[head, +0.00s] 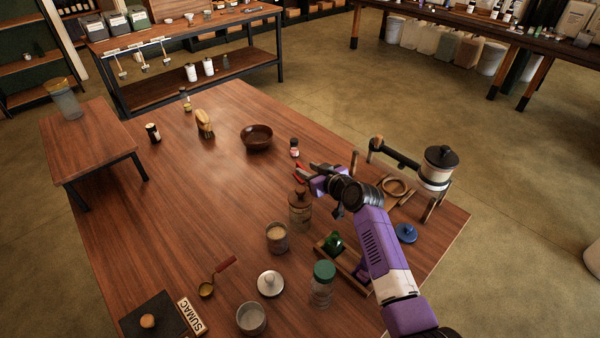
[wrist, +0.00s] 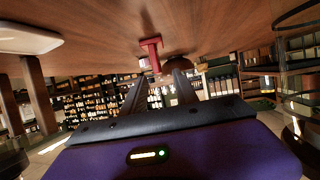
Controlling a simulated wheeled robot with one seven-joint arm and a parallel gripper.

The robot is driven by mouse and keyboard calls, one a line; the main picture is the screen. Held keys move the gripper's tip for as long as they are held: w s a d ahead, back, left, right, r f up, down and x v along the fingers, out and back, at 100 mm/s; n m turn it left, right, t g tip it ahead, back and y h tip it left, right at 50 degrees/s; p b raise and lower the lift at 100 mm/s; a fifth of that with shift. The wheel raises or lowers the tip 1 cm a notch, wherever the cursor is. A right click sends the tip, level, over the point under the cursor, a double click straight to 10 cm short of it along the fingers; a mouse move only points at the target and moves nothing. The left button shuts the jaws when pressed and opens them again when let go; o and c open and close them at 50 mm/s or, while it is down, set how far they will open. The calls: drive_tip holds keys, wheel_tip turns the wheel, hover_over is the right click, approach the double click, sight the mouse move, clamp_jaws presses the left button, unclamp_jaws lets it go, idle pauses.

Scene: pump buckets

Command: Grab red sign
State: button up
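The red sign (head: 299,175) shows as a small red shape by the tip of my gripper (head: 312,170) in the head view, partly hidden by it. In the wrist view, which looks upside down, the red sign (wrist: 151,50) stands on the wooden table with a stem and a wider end. My gripper (wrist: 160,82) is open, its two dark fingers apart. The sign shows ahead of the gap between them, nearer the left finger. I cannot tell whether a finger touches it.
A corked jar (head: 300,210) stands just below my gripper in the head view. A small red-capped bottle (head: 294,148) and a brown bowl (head: 257,138) stand beyond. A wooden stand with a canister (head: 437,168) is at right. The table's left middle (head: 170,210) is clear.

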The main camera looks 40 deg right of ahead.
sight(302, 166)
drive_tip(key=shift+x, duration=2.6)
drive_tip(key=shift+d, duration=0.15)
drive_tip(key=shift+r, duration=0.1)
clamp_jaws()
